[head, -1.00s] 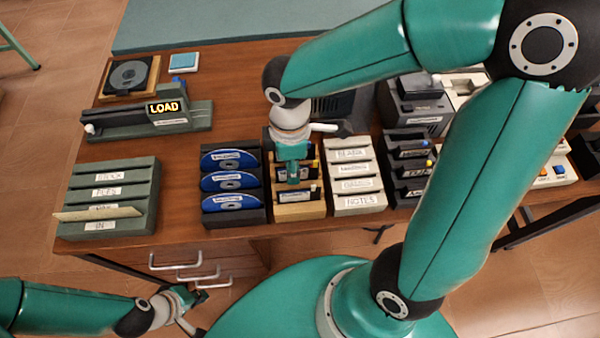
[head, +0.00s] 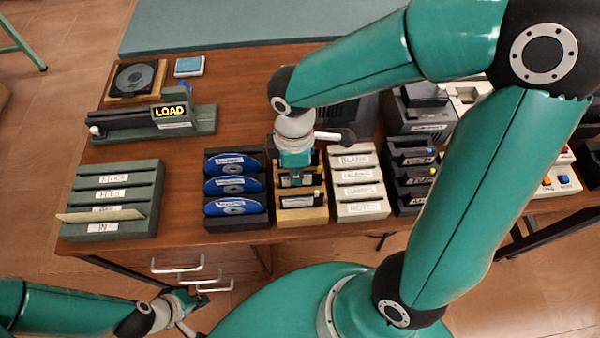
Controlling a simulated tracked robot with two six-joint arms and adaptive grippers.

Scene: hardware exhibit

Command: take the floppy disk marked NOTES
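A wooden rack (head: 301,217) holds several dark floppy disks with pale labels, whose writing is too small to read. My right gripper (head: 296,178) points down into the middle of this rack, at the disks. Its fingertips are small and partly hidden, so I cannot tell whether they are closed on a disk. To the right, a pale slotted rack (head: 376,211) has a bottom slot label that reads NOTES (head: 362,209); its slots look empty. My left gripper (head: 192,302) is low at the left, in front of the table and away from the racks; its finger opening is unclear.
A rack with blue discs (head: 237,223) stands close left of the wooden rack, and a dark rack (head: 410,206) right of the pale one. A green slotted rack (head: 152,207) is further left. A device marked LOAD (head: 204,119) sits behind. Drawer handles (head: 178,266) jut out in front.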

